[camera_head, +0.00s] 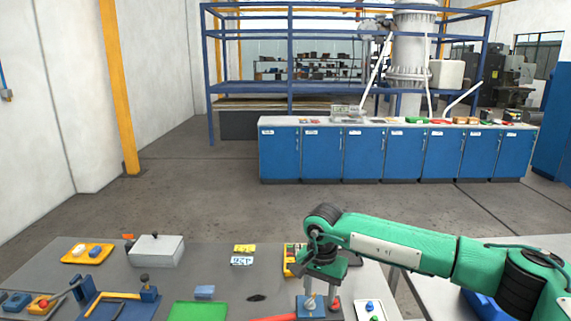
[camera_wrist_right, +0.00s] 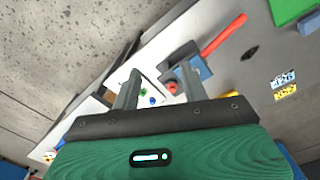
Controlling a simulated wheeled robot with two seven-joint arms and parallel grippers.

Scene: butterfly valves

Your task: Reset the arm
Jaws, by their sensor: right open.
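My right arm comes in from the right in the head view, and its gripper (camera_head: 320,290) points down over the table's front right part. In the right wrist view the gripper (camera_wrist_right: 158,88) shows two grey fingers standing apart, with nothing held between them. A blue block (camera_head: 311,306) with a red handle (camera_head: 275,318) lies beneath the gripper. In the right wrist view the blue block (camera_wrist_right: 200,68) and red handle (camera_wrist_right: 223,36) lie just beyond the right finger. Whether the fingers touch the block cannot be told. My left gripper is not in view.
The grey table (camera_head: 225,275) holds a white plate with buttons (camera_head: 370,309), a green plate (camera_head: 200,311), a grey box (camera_head: 156,250), a yellow tray (camera_head: 88,253) and blue fixtures (camera_head: 120,303). Blue cabinets (camera_head: 395,152) stand far behind, across open floor.

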